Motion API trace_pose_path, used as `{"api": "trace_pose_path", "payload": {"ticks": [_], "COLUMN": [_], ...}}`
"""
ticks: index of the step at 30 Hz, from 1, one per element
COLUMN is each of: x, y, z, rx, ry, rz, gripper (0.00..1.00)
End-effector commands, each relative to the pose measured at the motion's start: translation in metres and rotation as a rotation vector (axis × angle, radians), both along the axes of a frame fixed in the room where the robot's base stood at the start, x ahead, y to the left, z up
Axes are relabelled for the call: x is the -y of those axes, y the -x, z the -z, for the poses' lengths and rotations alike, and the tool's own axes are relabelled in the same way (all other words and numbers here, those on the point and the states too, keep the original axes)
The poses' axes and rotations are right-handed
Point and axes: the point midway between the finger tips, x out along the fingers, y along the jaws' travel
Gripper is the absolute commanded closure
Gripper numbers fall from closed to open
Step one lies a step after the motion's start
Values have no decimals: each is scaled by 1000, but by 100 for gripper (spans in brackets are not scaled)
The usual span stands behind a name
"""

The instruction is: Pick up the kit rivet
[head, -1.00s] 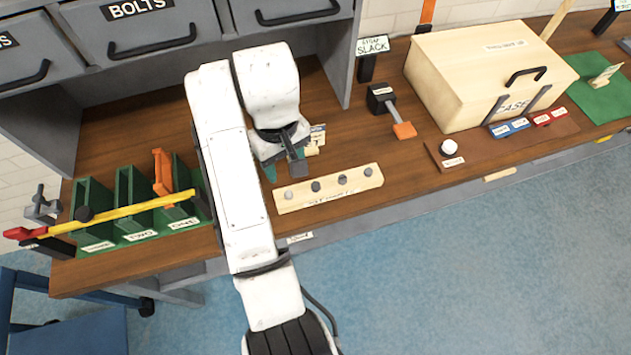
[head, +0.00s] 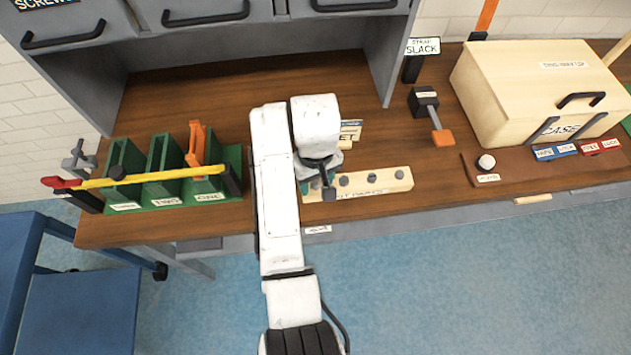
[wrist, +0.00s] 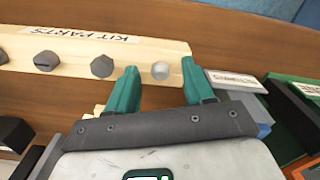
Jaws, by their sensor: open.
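The pale wooden kit parts block (head: 390,184) lies near the bench's front edge, with several small parts in a row on it. A round, smooth, light grey part (wrist: 160,70), which looks like the kit rivet, is at the right end of the row in the wrist view. My gripper's teal fingers (wrist: 162,82) are open, one on each side of it in that view; contact cannot be told. In the head view my gripper (head: 327,188) is over the block's left end and hides the rivet. A hex-headed part (wrist: 102,66) is beside the left finger.
Green bins (head: 160,175) with a yellow bar (head: 140,178) across their front stand left of my arm. A wooden case (head: 535,90), a dark orange-tipped lever (head: 430,112) and a white knob (head: 486,161) are to the right. The grey cabinet (head: 240,40) rises behind.

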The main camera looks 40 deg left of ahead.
Motion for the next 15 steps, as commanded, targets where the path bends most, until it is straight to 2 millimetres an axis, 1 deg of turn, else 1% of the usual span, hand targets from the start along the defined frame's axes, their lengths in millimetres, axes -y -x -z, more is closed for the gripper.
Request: {"api": "trace_pose_path", "payload": {"ticks": [6,15], "x": [0,0], "y": [0,0], "z": [1,0], "rx": [0,1], "ry": [-1,-1], "rz": [0,0], "gripper": [49,78]}}
